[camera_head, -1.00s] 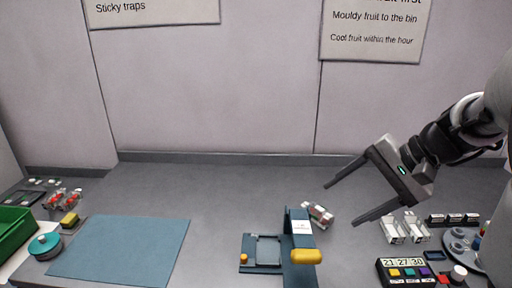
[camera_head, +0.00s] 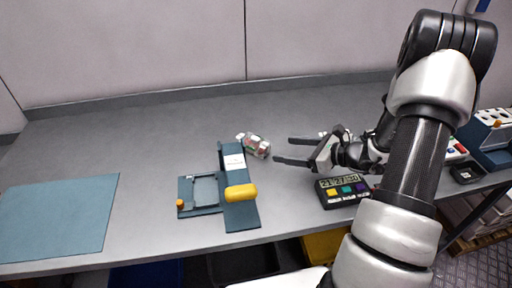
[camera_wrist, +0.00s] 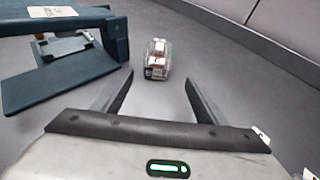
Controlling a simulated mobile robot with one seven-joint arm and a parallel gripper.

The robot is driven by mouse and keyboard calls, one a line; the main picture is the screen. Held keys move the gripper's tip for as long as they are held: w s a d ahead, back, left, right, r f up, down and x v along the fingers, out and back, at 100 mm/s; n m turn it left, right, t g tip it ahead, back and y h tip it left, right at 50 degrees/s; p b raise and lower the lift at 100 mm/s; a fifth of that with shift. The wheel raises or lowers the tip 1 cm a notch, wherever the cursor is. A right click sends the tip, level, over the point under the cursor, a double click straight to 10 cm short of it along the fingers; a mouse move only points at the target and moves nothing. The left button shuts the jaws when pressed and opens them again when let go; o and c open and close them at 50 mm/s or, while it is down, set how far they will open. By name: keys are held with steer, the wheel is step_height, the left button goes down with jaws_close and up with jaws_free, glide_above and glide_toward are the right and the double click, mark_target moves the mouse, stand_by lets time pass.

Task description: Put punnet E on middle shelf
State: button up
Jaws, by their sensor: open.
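A small clear punnet (camera_head: 254,145) with reddish contents and a pale lid or label lies on the grey bench, just right of the blue press-like stand. It also shows in the wrist view (camera_wrist: 157,60), ahead of the fingers and roughly between them. I cannot read a letter on it. My gripper (camera_head: 283,150) is open and empty, low over the bench to the right of the punnet, its fingers pointing left toward it. In the wrist view my gripper (camera_wrist: 158,88) has both fingers spread, with a gap before the punnet. No middle shelf can be made out.
The blue stand (camera_head: 240,212) with a yellow handle (camera_head: 241,193) is left of the punnet. A timer box (camera_head: 342,191) with coloured buttons sits near the front edge below my gripper. A blue mat (camera_head: 60,215) lies at left. The bench behind the punnet is clear.

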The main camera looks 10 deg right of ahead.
mark_target(268, 148)
steer(key=x, duration=0.5)
steer(key=shift+w+a, duration=0.1)
steer(key=shift+a+r+x, duration=0.1)
steer(key=shift+a+x, duration=0.05)
steer(key=shift+x, duration=1.15)
steer(key=shift+a+r+x, duration=0.1)
steer(key=shift+x, duration=1.25)
steer(key=shift+c, duration=0.4)
steer(key=c, duration=1.2)
